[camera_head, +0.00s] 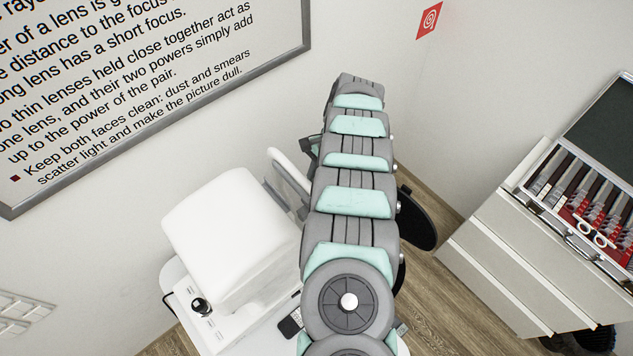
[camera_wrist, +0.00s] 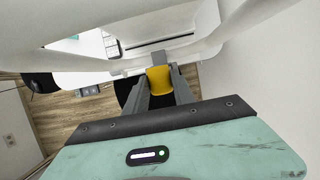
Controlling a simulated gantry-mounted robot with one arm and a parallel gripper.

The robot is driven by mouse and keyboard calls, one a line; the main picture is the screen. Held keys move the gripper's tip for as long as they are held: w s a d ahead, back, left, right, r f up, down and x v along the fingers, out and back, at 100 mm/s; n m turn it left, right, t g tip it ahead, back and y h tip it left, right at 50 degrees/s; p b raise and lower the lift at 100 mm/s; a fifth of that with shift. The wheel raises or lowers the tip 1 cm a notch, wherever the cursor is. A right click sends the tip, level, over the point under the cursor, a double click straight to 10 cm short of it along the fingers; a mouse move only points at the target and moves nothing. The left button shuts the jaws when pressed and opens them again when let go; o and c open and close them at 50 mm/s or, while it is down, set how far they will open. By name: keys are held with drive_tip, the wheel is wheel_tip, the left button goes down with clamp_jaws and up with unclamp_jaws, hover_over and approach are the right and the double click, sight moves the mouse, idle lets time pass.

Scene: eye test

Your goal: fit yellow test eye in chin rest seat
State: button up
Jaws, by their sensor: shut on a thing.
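The yellow test eye (camera_wrist: 159,80) shows in the wrist view between the two grey fingers of my gripper (camera_wrist: 161,84). The gripper is shut on it. A white frame (camera_wrist: 70,79) of the eye instrument crosses the wrist view just beyond the fingertips. The yellow piece appears close to this frame; I cannot tell whether they touch. The chin rest seat itself cannot be made out clearly. In the head view my arm hides the gripper and the test eye. A white curved bar (camera_head: 290,169) of the instrument shows just left of my arm.
The white instrument (camera_head: 232,235) stands on a white table left of my arm. At right, a drawer cabinet (camera_head: 500,250) bears an open case (camera_head: 563,212) of lenses. A black round seat (camera_head: 417,220) is partly behind my arm. A wall board (camera_head: 305,30) hangs at upper left.

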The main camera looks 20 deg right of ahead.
drive_tip(key=o, duration=1.1)
drive_tip(key=b+v, duration=0.3)
drive_tip(key=v, duration=0.7)
drive_tip(key=shift+d+r, duration=0.15)
drive_tip(key=shift+r, duration=0.25)
